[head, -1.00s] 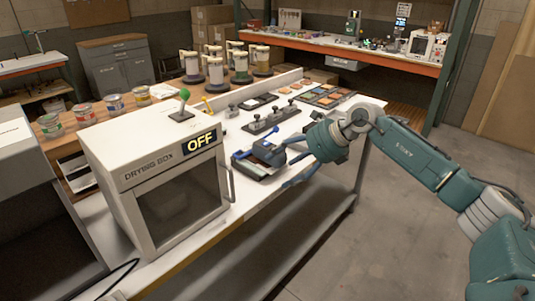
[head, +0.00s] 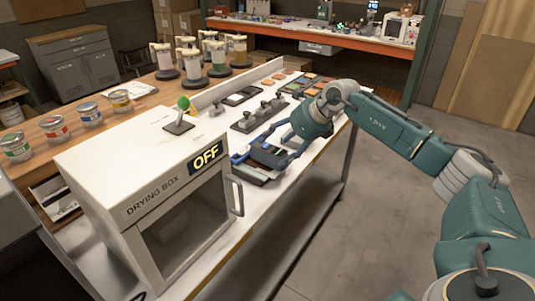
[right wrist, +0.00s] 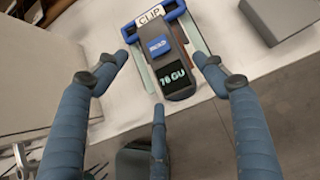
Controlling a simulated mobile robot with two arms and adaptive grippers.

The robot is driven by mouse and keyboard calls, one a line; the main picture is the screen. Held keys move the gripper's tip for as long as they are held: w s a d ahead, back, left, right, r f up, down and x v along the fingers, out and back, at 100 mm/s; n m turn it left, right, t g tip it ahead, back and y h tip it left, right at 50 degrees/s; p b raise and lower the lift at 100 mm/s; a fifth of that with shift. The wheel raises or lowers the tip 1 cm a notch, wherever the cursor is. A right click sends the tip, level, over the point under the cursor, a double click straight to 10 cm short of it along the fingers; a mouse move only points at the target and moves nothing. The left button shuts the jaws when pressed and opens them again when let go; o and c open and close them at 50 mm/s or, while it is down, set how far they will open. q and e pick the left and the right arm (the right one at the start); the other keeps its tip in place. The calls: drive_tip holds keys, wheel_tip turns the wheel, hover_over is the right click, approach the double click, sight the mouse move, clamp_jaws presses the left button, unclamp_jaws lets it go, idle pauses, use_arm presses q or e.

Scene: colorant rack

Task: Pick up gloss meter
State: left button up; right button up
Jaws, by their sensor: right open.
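The gloss meter (head: 268,154) is a dark grey device with a blue handle, sitting on the white bench in front of the drying box's right side. In the right wrist view the gloss meter (right wrist: 172,66) shows a screen reading "76 GU" and a white label "CLIP" at its far end. It rests on a flat panel or panels (right wrist: 205,40). My right gripper (head: 277,148) is open, with its blue fingers close around the near end of the meter. In the wrist view two fingers lie either side of it and a third lies below it. My left gripper is out of view.
The drying box (head: 150,190), marked OFF, stands left of the meter. A dark grey block fixture (head: 258,114) and a flat dark tray (head: 243,95) lie behind it. Several paint cans (head: 54,129) stand on the wooden bench. The floor on the right is clear.

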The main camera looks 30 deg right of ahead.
sight(269, 151)
drive_tip(key=shift+w+a+f, duration=0.15)
drive_tip(key=shift+w+f, duration=0.05)
drive_tip(key=shift+f, duration=0.1)
drive_tip(key=shift+w+f, duration=0.15)
drive_tip(key=shift+w, duration=0.05)
drive_tip(key=p+x, duration=0.1)
drive_tip(key=x, duration=0.1)
drive_tip(key=p+x, duration=0.1)
drive_tip(key=x, duration=0.1)
drive_tip(key=shift+w+a, duration=0.25)
drive_tip(key=shift+w, duration=0.2)
drive_tip(key=shift+w+f, duration=0.15)
drive_tip(key=shift+f, duration=0.15)
drive_tip(key=shift+c, duration=0.8)
drive_tip(key=c, duration=0.9)
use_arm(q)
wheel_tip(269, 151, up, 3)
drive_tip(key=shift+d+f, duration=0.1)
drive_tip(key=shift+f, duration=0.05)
use_arm(e)
drive_tip(key=shift+r, duration=0.1)
drive_tip(key=shift+c, duration=1.4)
